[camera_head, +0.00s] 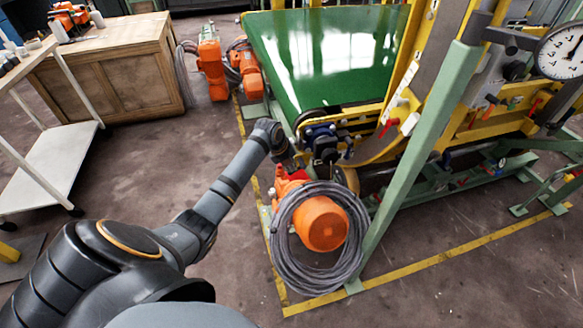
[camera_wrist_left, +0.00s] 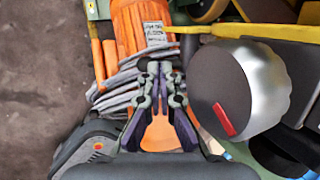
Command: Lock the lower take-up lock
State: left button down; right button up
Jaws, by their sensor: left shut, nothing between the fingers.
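My left arm reaches in from the left, and my left gripper (camera_head: 332,152) is at the near end of the machine, partly lost among its dark parts. In the left wrist view the gripper (camera_wrist_left: 160,70) has its fingertips together with nothing between them. A round silver part with a red mark (camera_wrist_left: 235,90) is just right of the fingers, with a visible gap. I cannot tell whether it is the lower take-up lock, and no other part is clearly that lock. My right gripper is not in view.
An orange motor (camera_head: 322,223) with a coil of grey cable (camera_head: 278,246) is near the gripper. A slanted green post (camera_head: 425,137) stands to the right. The green belt (camera_head: 325,55) lies behind.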

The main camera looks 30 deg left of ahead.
pick_arm(q)
jog(key=shift+f, duration=0.1)
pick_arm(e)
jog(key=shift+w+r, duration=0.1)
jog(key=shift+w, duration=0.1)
pick_arm(q)
jog(key=shift+f, duration=0.15)
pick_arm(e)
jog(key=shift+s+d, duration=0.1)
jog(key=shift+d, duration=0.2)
